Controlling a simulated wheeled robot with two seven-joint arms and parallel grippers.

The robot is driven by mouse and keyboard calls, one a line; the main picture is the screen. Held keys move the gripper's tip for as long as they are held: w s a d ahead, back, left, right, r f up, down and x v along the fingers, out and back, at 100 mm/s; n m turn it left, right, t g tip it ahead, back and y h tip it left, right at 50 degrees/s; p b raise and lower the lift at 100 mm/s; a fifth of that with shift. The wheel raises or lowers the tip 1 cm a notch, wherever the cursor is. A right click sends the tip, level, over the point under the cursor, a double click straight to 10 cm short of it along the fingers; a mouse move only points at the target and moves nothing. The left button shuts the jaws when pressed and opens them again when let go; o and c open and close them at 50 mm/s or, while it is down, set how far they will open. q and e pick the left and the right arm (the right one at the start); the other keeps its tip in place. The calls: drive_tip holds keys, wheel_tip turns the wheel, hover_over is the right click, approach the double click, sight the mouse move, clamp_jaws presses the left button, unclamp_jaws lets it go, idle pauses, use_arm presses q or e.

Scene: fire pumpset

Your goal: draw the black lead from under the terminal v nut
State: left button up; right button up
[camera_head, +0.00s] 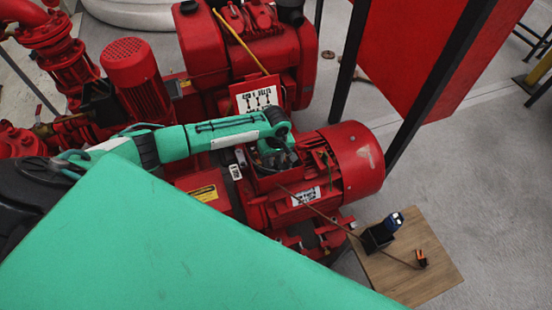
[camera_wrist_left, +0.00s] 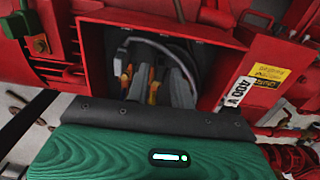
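The open terminal box (camera_wrist_left: 228,62) is a red housing on the motor, and its dark inside shows in the left wrist view. A pale looped lead (camera_wrist_left: 140,42) and orange-yellow pieces (camera_wrist_left: 126,80) show inside. The black lead and the terminal v nut cannot be told apart in the shadow. My left gripper (camera_head: 277,158) is at the box in the head view. Its grey fingers (camera_wrist_left: 164,88) point into the box in the left wrist view, close together; whether they grip anything is unclear. My right gripper is not in view.
The raised lid (camera_head: 257,96) with a white diagram stands behind the box. The red motor (camera_head: 357,162) is at its right. A small wooden table (camera_head: 430,282) holds a black holder (camera_head: 377,238) with a blue-topped device, and an orange-black clip (camera_head: 421,258). A thin cable crosses the motor.

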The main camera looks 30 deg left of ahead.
use_arm(q)
drive_tip(key=shift+c, duration=0.2)
clamp_jaws()
drive_tip(key=shift+s+d, duration=0.1)
drive_tip(key=shift+d, duration=0.05)
drive_tip(key=shift+s+d+r+p, duration=0.1)
drive_tip(key=shift+s+d+p, duration=0.6)
drive_tip(key=shift+p, duration=0.45)
drive_tip(key=shift+d, duration=0.15)
